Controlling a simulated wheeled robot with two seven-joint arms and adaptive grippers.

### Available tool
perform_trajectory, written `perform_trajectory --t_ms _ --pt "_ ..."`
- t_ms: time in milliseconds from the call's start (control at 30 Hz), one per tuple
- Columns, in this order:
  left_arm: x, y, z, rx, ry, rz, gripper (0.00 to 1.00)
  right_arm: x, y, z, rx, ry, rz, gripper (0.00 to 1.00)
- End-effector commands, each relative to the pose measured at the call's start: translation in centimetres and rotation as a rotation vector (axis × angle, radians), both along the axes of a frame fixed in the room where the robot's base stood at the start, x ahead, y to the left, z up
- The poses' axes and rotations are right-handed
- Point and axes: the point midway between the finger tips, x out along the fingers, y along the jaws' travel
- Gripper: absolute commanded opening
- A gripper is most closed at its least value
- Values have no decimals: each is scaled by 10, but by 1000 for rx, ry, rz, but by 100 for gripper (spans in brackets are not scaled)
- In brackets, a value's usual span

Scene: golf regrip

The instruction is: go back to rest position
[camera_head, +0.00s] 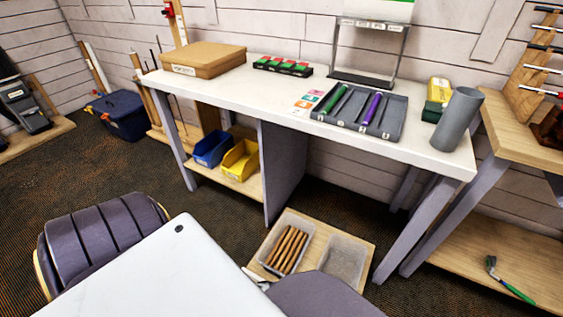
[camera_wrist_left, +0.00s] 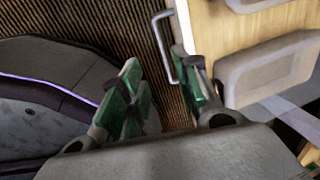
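My left gripper (camera_wrist_left: 157,85) shows in the left wrist view with its green-padded fingers apart and nothing seen held between them. A thin grey metal handle (camera_wrist_left: 160,48) is close to its right finger; I cannot tell whether they touch. My left gripper is hidden in the head view, and my right gripper is in neither view. On the white workbench (camera_head: 240,85), a dark grey tray (camera_head: 398,128) holds a green grip (camera_head: 337,98) and a purple grip (camera_head: 372,108).
A low wooden board (camera_head: 311,233) beneath the bench carries a bin of brown sticks (camera_head: 287,249) and a greyish bin (camera_head: 343,261). A grey cylinder (camera_head: 457,119) stands at the bench's right end. Carpet (camera_head: 340,192) is open around the bench legs.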

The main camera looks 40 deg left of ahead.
Motion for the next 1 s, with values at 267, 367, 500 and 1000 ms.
perform_trajectory --t_ms 267,367,500,1000 --pt "0 0 0 0 0 0 32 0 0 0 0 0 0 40" --pt "1 -3 3 -6 -3 8 32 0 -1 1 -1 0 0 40" --pt "7 -16 14 -26 -9 42 32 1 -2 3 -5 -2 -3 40" --pt "51 -77 133 -188 -59 406 32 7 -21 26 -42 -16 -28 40"
